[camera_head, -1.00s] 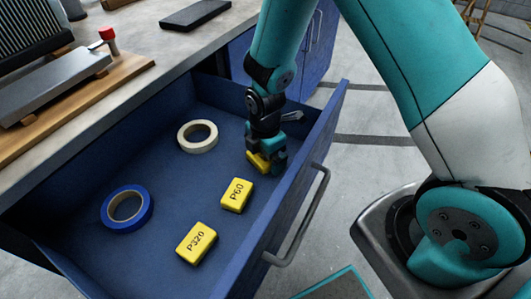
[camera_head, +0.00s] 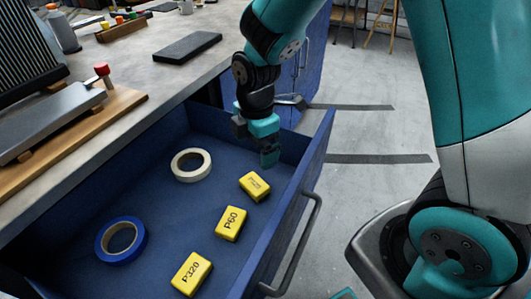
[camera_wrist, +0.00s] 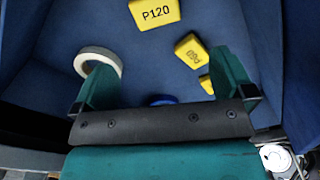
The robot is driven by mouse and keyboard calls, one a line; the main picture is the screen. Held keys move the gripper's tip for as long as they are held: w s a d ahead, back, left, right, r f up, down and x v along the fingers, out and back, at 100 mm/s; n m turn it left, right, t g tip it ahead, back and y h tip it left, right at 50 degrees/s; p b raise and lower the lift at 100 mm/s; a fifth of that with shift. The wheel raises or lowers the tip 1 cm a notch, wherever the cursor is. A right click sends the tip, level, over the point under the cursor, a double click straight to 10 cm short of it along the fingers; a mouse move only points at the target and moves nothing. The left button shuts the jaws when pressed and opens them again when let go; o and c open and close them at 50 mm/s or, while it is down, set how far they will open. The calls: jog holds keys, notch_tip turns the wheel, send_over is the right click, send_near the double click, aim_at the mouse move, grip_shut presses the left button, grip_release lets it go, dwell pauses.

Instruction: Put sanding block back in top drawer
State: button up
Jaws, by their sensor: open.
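The top drawer (camera_head: 160,245) is blue and pulled open. In it lie three yellow sanding blocks: one marked P120 in the wrist view (camera_wrist: 154,12), which is the far block in the head view (camera_head: 255,186); one marked P60 (camera_head: 231,223); and one marked P320 (camera_head: 192,274). My gripper (camera_head: 268,153) is above the far part of the drawer, apart from the P120 block. In the wrist view its teal fingers (camera_wrist: 168,82) are spread with nothing between them.
A white tape roll (camera_head: 191,165) and a blue tape roll (camera_head: 121,240) lie in the drawer. The drawer handle (camera_head: 300,245) sticks out in front. The grey worktop (camera_head: 120,80) holds a dark flat slab (camera_head: 187,47) and a wooden board (camera_head: 75,122).

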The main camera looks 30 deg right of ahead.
jog(key=s+a+r+m+y, duration=0.2)
jog(key=s+r+m, duration=0.4)
jog(key=s, duration=0.3)
jog(key=s+a+r+m+y, duration=0.1)
jog(key=s+a+r+m, duration=0.1)
jog(key=s+r+m, duration=0.4)
notch_tip(320, 180, up, 3)
jog(key=s, duration=0.2)
jog(key=shift+s+a+y, duration=0.35)
jog(key=shift+s+y, duration=0.05)
jog(key=shift+r, duration=0.15)
